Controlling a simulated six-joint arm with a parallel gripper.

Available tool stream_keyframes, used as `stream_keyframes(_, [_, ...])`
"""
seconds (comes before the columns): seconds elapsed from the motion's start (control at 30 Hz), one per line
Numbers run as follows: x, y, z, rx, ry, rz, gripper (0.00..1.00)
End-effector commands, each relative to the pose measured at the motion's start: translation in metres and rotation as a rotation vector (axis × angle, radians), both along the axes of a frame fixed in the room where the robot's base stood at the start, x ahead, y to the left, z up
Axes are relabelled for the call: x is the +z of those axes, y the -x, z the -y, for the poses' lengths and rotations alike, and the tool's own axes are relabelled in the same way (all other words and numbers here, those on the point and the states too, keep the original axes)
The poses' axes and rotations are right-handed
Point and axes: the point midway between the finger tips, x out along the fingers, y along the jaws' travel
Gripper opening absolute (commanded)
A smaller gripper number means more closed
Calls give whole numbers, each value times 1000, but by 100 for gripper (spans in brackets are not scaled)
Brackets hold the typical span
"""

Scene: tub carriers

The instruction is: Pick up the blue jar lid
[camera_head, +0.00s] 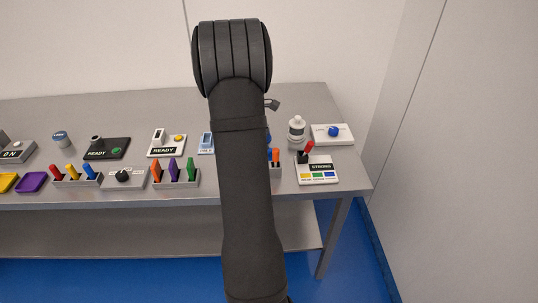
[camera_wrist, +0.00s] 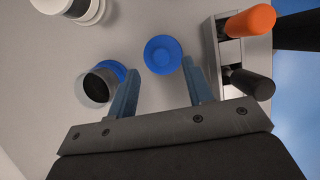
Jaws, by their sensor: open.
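The blue jar lid (camera_wrist: 163,54) is a round blue disc with a raised centre, seen from above on the grey table in the wrist view. My gripper (camera_wrist: 160,66) is open, with one finger to each side of the lid in the picture. The lid shows between and slightly past the fingertips; I see no contact, and cannot tell the height gap. A grey open cylinder with a dark inside (camera_wrist: 97,86) stands left of the left finger, with a blue part behind it.
A grey holder (camera_wrist: 230,55) with orange (camera_wrist: 250,20) and black (camera_wrist: 250,83) pegs stands close to the right finger. A white bottle (camera_head: 296,129), a switch box (camera_head: 317,170) and a blue-knobbed box (camera_head: 333,133) stand to the right. Several panels and peg holders line the table's left.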

Motion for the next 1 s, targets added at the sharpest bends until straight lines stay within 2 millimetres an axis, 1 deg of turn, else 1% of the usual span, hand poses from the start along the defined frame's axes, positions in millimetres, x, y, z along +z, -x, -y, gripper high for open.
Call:
stream_keyframes(0.1, [-19, 2, 6, -1, 0, -4, 47])
stream_keyframes(0.27, [-38, 2, 13, 0, -1, -3, 47])
stream_keyframes(0.37, [-43, 2, 15, -1, -1, -2, 47])
stream_keyframes(0.57, [-43, 1, 15, 0, -1, -1, 47])
stream_keyframes(0.6, [-43, 1, 15, 0, -1, -1, 39])
stream_keyframes(0.67, [-43, 1, 15, 0, -1, -1, 27])
stream_keyframes(0.7, [-42, 1, 15, 0, -1, -1, 19])
stream_keyframes(0.8, [-42, 1, 15, 0, -1, -1, 0])
stream_keyframes(1.0, [-42, 1, 15, 0, -1, -1, 0])
